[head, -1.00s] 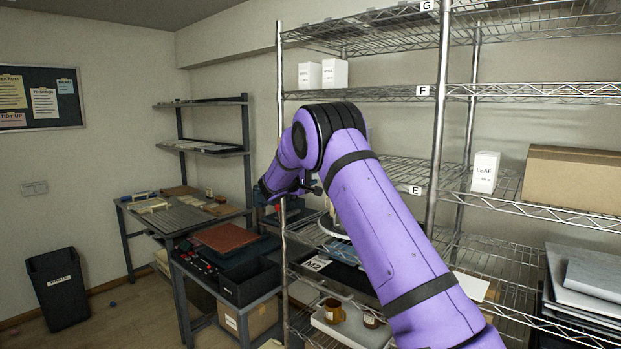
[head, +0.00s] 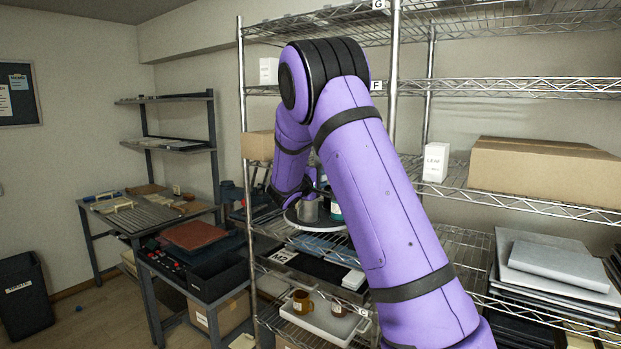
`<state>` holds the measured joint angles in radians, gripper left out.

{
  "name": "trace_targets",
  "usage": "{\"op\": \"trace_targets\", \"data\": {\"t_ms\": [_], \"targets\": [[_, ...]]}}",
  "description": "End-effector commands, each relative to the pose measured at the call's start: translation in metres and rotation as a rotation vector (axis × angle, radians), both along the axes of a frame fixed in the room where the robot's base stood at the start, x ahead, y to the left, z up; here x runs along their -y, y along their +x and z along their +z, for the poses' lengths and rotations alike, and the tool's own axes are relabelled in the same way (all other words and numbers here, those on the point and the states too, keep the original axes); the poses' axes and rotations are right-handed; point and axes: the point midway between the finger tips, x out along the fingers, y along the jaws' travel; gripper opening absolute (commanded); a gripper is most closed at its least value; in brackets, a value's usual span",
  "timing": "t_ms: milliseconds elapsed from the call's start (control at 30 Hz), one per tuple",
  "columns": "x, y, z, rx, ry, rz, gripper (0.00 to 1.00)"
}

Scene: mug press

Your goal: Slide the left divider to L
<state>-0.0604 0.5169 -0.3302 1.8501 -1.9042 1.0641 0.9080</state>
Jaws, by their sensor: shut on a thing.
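My arm reaches over the wire shelving in the head view and bends down at its elbow. My gripper (head: 318,188) is at the dark end of the wrist, mostly hidden behind my own arm, just above a round tray. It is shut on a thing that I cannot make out. I cannot pick out the left divider or a mark L. The round tray (head: 297,221) sits on a middle shelf, with a grey container (head: 309,209) and a teal-and-white one (head: 335,210) on it, partly covered by my arm.
Steel posts and wire shelves surround my arm. A cardboard box (head: 257,146) stands left of it; a white LEAF box (head: 436,162) and a large cardboard box (head: 545,173) stand right. Below is a white tray (head: 318,322) with brown mugs. A workbench (head: 150,216) is at left.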

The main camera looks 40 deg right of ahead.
Motion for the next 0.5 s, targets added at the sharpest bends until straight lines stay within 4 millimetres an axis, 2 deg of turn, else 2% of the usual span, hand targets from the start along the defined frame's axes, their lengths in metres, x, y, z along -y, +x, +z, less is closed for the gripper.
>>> {"op": "trace_targets", "data": {"t_ms": [367,400,500], "targets": [[0.0019,-0.0055,-0.0025,-0.002,0.002,-0.005,0.0],[0.0021,-0.0056,-0.0026,-0.002,0.002,-0.006,0.32],[0.0021,-0.0055,-0.0023,-0.002,0.002,-0.006,0.55]]}}
